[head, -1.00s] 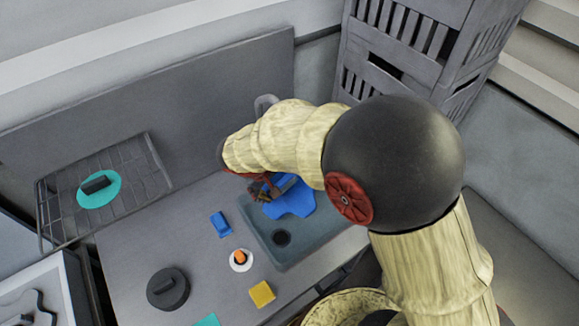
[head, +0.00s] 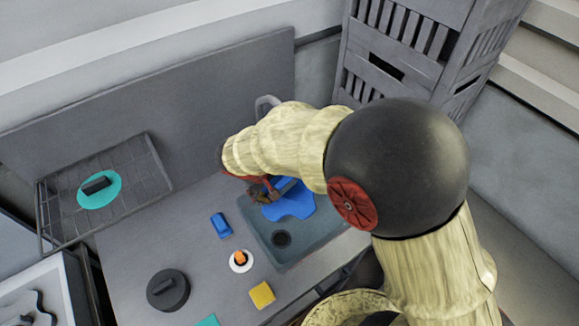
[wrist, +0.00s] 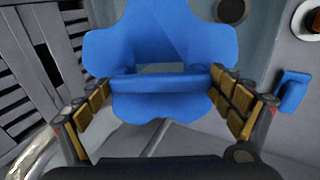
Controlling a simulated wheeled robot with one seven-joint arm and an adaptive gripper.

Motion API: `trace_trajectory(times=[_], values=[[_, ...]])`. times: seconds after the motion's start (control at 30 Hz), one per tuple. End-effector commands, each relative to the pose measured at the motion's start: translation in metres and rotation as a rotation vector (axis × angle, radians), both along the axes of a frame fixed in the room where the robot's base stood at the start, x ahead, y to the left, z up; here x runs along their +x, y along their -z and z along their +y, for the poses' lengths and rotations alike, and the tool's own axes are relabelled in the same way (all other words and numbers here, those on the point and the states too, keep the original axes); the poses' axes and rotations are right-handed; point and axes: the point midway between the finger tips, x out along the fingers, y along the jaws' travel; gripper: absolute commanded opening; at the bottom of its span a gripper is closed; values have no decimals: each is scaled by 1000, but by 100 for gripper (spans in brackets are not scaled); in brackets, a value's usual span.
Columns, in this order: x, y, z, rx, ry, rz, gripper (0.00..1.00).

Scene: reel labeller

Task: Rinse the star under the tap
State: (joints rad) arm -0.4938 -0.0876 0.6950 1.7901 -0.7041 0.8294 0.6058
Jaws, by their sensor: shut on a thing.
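The blue star (head: 291,201) is held over the sink (head: 318,238), below the arched tap (head: 266,104), in the head view. My gripper (head: 266,190) is shut on the bar handle of the star, partly hidden by my own arm. In the wrist view the star (wrist: 160,45) fills the upper middle, its bar running across between the two padded fingers of my gripper (wrist: 160,88). Whether water runs from the tap cannot be seen.
A blue block (head: 221,225), a white disc with an orange knob (head: 241,261), a yellow sponge (head: 262,293) and a dark round piece (head: 168,290) lie on the counter left of the sink. A wire rack (head: 137,160) holds a teal oval (head: 99,190). Grey crates (head: 410,50) stand behind.

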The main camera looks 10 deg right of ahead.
Motion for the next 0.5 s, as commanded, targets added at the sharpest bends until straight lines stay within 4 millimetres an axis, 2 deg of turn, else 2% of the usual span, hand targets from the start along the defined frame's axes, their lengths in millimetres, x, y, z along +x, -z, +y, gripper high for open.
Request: trace_trajectory(times=[0.5], values=[[-4,-6,2,1,-1,-2,33]])
